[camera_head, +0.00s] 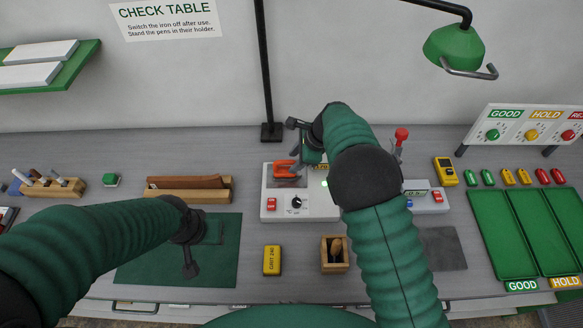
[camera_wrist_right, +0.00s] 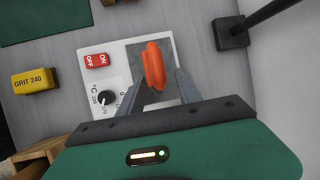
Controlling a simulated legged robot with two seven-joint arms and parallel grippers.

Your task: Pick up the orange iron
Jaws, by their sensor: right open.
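The orange iron (camera_head: 284,170) sits on the white control station at the middle of the table, with its orange handle upward. In the right wrist view its orange handle (camera_wrist_right: 154,65) shows just beyond and between my finger tips. My right gripper (camera_wrist_right: 159,86) is open, its two grey fingers apart on either side of the handle's near end. I cannot tell whether they touch it. In the head view my right gripper (camera_head: 300,160) is just behind and right of the iron, partly hidden by its own arm. My left gripper (camera_head: 192,250) hangs over the green mat, its jaws unclear.
The white station (camera_head: 320,207) has a red switch and a black dial. A yellow grit block (camera_head: 272,260) and a wooden holder (camera_head: 335,266) stand in front. A black post (camera_head: 265,75) rises behind. Green trays (camera_head: 500,245) lie at the right.

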